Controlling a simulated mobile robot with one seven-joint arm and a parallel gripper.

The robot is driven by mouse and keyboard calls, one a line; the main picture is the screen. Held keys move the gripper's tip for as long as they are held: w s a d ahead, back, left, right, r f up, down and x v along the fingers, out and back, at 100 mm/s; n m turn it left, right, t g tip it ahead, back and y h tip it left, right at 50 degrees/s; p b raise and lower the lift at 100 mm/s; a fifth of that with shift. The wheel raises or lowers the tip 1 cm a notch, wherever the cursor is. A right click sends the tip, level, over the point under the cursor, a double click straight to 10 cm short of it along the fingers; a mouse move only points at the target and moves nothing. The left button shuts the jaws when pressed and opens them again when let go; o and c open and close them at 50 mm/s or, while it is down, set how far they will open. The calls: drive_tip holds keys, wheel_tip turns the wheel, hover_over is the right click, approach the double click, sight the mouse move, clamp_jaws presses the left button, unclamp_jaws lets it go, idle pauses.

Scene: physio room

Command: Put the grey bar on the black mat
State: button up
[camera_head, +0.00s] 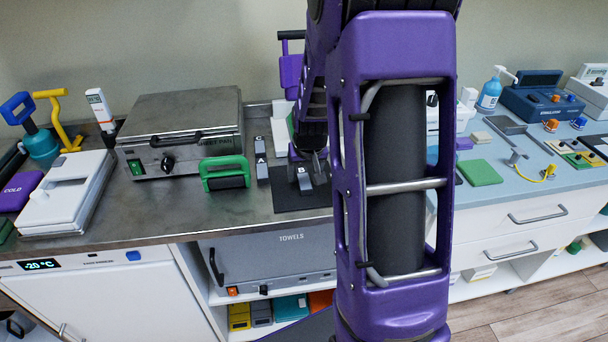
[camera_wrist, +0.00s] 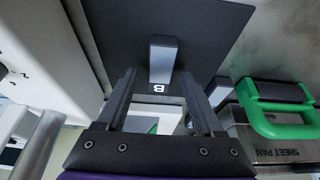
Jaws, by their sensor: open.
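The grey bar (camera_wrist: 162,58), with a white end marked B, lies on the black mat (camera_wrist: 100,25) in the wrist view. In the head view, the grey bar (camera_head: 305,181) is on the black mat (camera_head: 288,203), partly hidden by my arm. My gripper (camera_wrist: 158,82) is open, with one finger on each side of the bar's near end. I see a gap between each finger and the bar. In the head view, my gripper (camera_head: 308,163) is just above the mat and mostly covered by my arm.
A blue counter (camera_head: 515,160) with several items lies right.

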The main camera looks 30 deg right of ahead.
drive_tip(key=p+v, duration=0.1)
drive_tip(key=v, duration=0.9)
drive_tip(key=shift+s+r, duration=0.2)
drive_tip(key=shift+r, duration=0.1)
